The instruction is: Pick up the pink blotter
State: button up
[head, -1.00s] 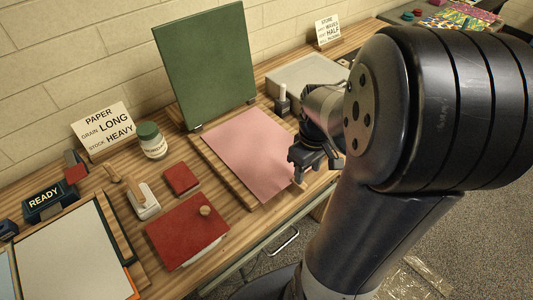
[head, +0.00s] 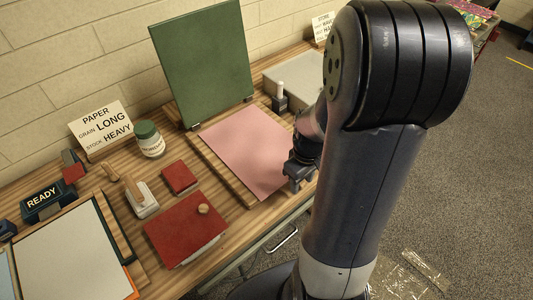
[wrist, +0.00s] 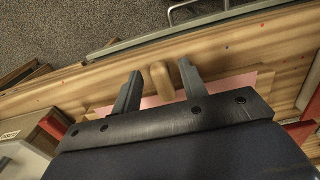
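The pink blotter (head: 245,148) is a flat sheet lying on a wooden board in the middle of the table in the head view. My gripper (head: 298,182) is at its front right corner, partly hidden by my arm. In the wrist view, my gripper (wrist: 160,80) is open, its two dark fingers spread apart. Pink of the blotter (wrist: 236,84) shows beside and between the fingers. A rounded wooden peg (wrist: 159,77) shows between the fingertips. Nothing is seen held. I cannot tell the gap between fingers and blotter.
A green upright board (head: 203,65) stands behind the blotter. A red slab with a knob (head: 185,228), a small red block (head: 179,178), a green-lidded jar (head: 149,140) and a brush (head: 141,196) lie left. A grey box (head: 292,78) and small bottle (head: 279,97) stand behind right.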

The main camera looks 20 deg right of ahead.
grip_shut()
jog(key=shift+r, duration=0.1)
